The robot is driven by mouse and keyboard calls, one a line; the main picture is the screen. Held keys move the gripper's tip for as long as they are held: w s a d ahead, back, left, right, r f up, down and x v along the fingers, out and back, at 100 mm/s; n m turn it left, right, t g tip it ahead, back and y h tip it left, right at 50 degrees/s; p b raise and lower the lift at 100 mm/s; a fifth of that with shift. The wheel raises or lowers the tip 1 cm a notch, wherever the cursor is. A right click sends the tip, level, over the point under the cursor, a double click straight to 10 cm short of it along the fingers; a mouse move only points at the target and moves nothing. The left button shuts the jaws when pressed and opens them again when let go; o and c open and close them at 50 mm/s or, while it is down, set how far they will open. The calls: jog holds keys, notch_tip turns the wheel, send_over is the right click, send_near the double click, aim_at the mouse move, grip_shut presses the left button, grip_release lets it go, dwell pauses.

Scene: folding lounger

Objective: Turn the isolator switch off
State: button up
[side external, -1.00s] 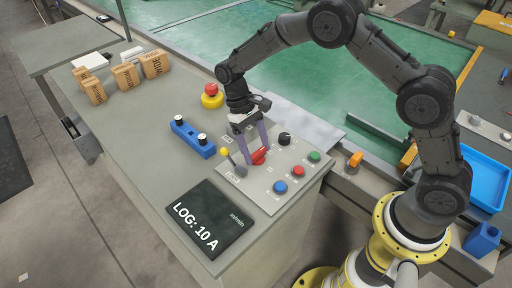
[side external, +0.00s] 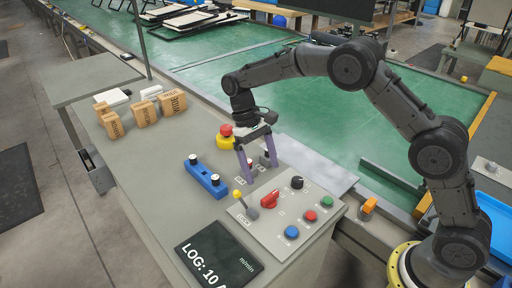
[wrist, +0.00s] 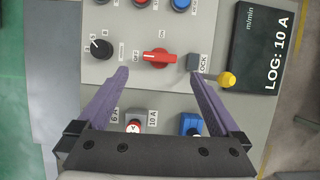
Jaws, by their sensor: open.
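The isolator switch is a red rotary handle (side external: 270,199) on the pale control panel (side external: 290,228). The wrist view shows the red handle (wrist: 158,57) lying crosswise, with an OFF label at its left end and an ON label above it. My gripper (side external: 262,172) is open and empty, raised above the console behind the handle. In the wrist view the fingertips (wrist: 160,73) stand on either side, apart from the handle. A lever with a yellow knob (wrist: 228,80) stands by the LOCK label.
A black knob (side external: 297,182) and green, red and blue buttons (side external: 291,232) share the panel. Cartons (side external: 145,114) stand farther back.

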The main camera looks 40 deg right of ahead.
jog(key=v, duration=0.6)
